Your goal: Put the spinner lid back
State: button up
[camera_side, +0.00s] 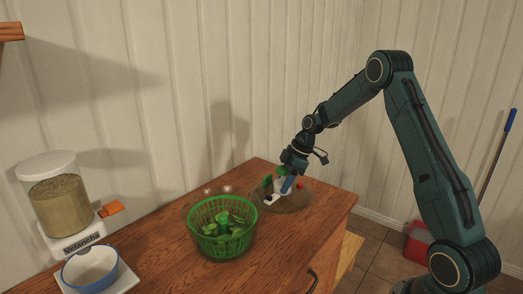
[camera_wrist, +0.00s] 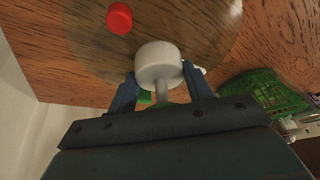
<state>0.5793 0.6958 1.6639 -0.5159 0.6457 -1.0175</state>
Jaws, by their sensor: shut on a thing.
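The spinner lid (camera_side: 291,206) is a smoky see-through disc at the right end of the wooden counter. It also shows in the wrist view (camera_wrist: 85,42), with a white round knob (camera_wrist: 158,60) and a red button (camera_wrist: 118,18). My gripper (camera_side: 284,186) points down over the lid. In the wrist view its blue fingers (camera_wrist: 162,86) are shut on the white knob, one on each side. I cannot tell whether the lid touches the counter. The spinner bowl (camera_side: 222,258), with a green basket (camera_side: 208,240) of green leaves, stands left of the lid, uncovered.
A pet-food dispenser (camera_side: 56,200) with tan contents and a blue-rimmed bowl (camera_side: 90,266) stand at the left. The wooden counter (camera_side: 160,240) is clear between them and the spinner. The pale panelled wall (camera_side: 150,120) runs behind. The counter's right edge is close to the lid.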

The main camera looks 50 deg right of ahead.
jog(key=o, duration=1.3)
jog(key=shift+c, duration=0.2)
jog(key=v, duration=1.2)
